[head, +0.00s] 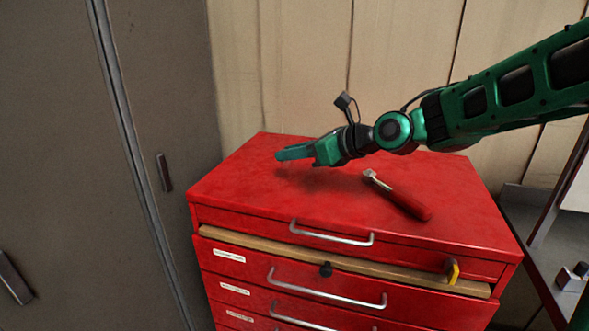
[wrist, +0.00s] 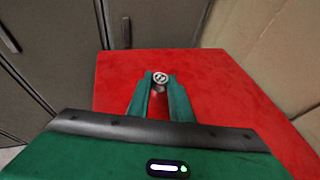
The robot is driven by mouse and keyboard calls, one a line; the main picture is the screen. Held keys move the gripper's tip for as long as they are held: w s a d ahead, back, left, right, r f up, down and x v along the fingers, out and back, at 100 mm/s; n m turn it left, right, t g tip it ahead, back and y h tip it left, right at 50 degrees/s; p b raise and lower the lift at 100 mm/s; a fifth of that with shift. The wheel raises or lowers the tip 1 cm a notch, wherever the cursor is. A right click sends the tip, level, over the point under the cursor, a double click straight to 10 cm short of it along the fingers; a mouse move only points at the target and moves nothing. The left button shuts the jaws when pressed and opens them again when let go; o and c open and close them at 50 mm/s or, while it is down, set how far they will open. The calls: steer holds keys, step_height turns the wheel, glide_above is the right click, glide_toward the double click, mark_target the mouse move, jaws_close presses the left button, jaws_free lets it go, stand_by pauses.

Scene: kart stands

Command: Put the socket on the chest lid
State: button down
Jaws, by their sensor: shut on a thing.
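The socket (wrist: 160,79) is a small silver round piece at my fingertips in the wrist view. My gripper (head: 284,156) is shut on it, over the left back part of the red chest lid (head: 330,211). In the head view the fingers hide the socket. A soft shadow lies on the lid under my gripper. I cannot tell whether the socket touches the lid. The lid also shows in the wrist view (wrist: 215,80).
A red-handled tool (head: 400,197) with a silver head lies on the lid, right of my gripper. A grey cabinet (head: 165,110) stands left of the chest, and a shelf (head: 545,235) stands to the right. The lid's front left is clear.

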steer(key=shift+w+d+f, duration=0.15)
steer(key=shift+w+f, duration=0.05)
steer(key=shift+f, duration=1.95)
steer(key=shift+f, duration=0.1)
steer(key=c, duration=1.6)
jaws_free()
steer(key=shift+s+d+r, duration=0.15)
steer(key=shift+d+r, duration=0.05)
steer(key=v, duration=1.1)
steer(key=shift+s+d, duration=0.15)
steer(key=shift+s, duration=0.05)
